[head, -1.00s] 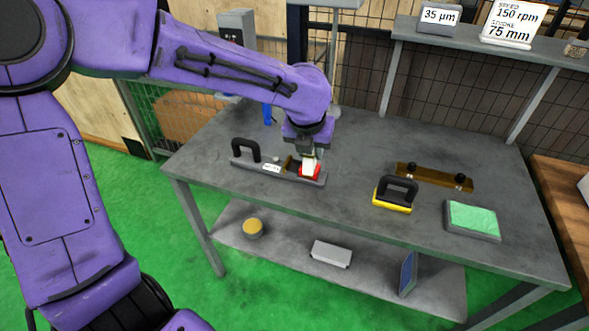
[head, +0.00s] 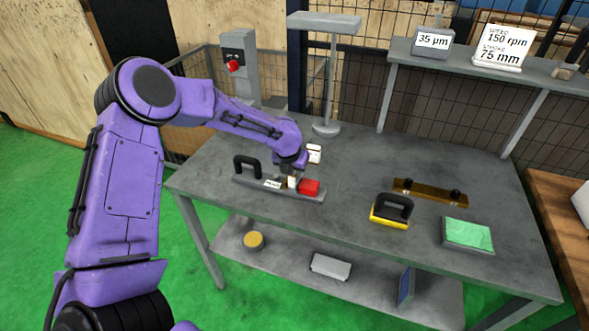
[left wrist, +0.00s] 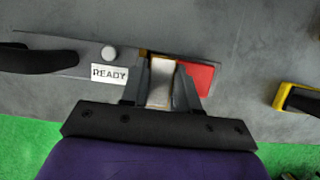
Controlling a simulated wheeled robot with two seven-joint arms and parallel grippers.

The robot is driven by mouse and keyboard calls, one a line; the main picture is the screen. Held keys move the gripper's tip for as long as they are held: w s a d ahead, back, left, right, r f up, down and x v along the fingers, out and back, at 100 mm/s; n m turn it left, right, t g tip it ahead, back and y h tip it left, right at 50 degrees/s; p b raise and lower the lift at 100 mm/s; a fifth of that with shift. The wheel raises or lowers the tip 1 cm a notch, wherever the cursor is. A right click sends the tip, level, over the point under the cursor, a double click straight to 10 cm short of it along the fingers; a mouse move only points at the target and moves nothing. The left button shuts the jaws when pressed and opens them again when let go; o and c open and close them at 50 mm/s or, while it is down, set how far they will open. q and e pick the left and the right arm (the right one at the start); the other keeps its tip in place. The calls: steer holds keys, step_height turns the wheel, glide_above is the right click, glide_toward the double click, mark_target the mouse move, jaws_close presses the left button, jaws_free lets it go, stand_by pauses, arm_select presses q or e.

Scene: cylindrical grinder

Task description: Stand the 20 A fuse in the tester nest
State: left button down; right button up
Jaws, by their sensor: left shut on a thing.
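The tester is a long grey bar (head: 250,184) near the table's left front, with a black handle, a READY label (left wrist: 109,73) and a red block (head: 309,187) at its right end. My left gripper (head: 291,180) is over the bar, just left of the red block. It is shut on a pale, whitish piece, seemingly the fuse (left wrist: 161,80), which is between the fingers in the left wrist view. A tan part (left wrist: 144,53), perhaps the nest, shows beside it. The fuse's lower end and its seating are hidden, and I cannot read its rating. My right gripper is out of view.
A small white item (head: 314,153) lies behind the gripper, near a lamp-like stand (head: 326,128). A yellow-based black handle (head: 391,212), a brass bar (head: 430,192) and a green pad (head: 468,235) lie to the right. The middle of the table is clear.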

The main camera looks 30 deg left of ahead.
arm_select(q)
steer(key=shift+f, duration=0.15)
steer(key=c, duration=0.8)
jaws_free()
steer(key=shift+c, duration=0.2)
steer(key=v, duration=1.2)
steer(key=shift+b, duration=0.45)
